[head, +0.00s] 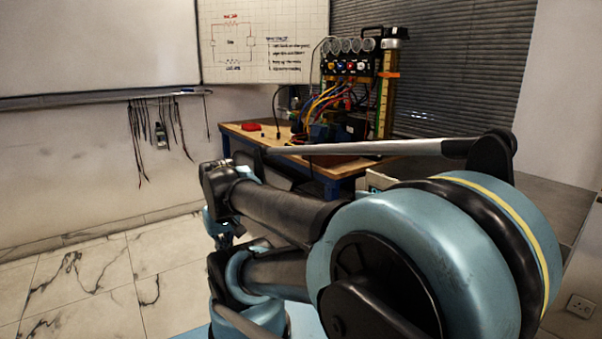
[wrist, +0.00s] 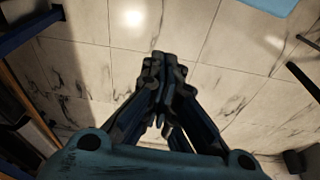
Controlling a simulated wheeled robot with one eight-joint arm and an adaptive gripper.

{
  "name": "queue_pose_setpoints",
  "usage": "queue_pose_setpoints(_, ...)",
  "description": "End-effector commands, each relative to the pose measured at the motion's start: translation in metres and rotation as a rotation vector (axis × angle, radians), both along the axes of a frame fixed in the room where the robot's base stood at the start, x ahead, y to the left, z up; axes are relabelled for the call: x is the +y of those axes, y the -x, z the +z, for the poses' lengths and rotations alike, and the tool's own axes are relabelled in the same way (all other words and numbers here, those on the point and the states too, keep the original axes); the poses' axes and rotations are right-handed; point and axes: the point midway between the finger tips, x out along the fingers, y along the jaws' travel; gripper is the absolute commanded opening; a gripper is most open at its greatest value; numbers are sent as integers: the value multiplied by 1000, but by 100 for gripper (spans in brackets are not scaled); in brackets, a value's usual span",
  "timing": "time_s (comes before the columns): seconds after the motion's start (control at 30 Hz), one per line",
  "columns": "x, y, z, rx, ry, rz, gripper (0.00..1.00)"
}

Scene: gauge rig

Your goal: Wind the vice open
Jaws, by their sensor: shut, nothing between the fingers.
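My gripper (wrist: 163,68) is shut and empty in the wrist view, with its fingertips together above the tiled floor. In the head view my arm fills the right and centre. A blue shape (head: 322,132) sits on the workbench (head: 262,133) among the cables. It may be the vice, but it is small and partly hidden, so I cannot tell its handle or jaws. My gripper is away from the bench top, with floor below it.
A rig with gauges (head: 352,46) and coloured cables stands on the bench. A red item (head: 251,127) lies at the bench's left end. Leads (head: 160,125) hang on the wall under a whiteboard (head: 95,45). The tiled floor (head: 90,275) at left is clear.

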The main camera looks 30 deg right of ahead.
Motion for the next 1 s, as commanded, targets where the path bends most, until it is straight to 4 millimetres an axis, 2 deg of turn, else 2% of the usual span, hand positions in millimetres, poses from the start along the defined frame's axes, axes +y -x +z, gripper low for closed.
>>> queue_pose_setpoints(0.27, -37, -42, 27, -4, 134, 0, 0)
queue_pose_setpoints(0.6, -102, -117, 62, 1, 367, 1, 0)
queue_pose_setpoints(1.0, -178, -210, 89, 30, 639, 5, 0)
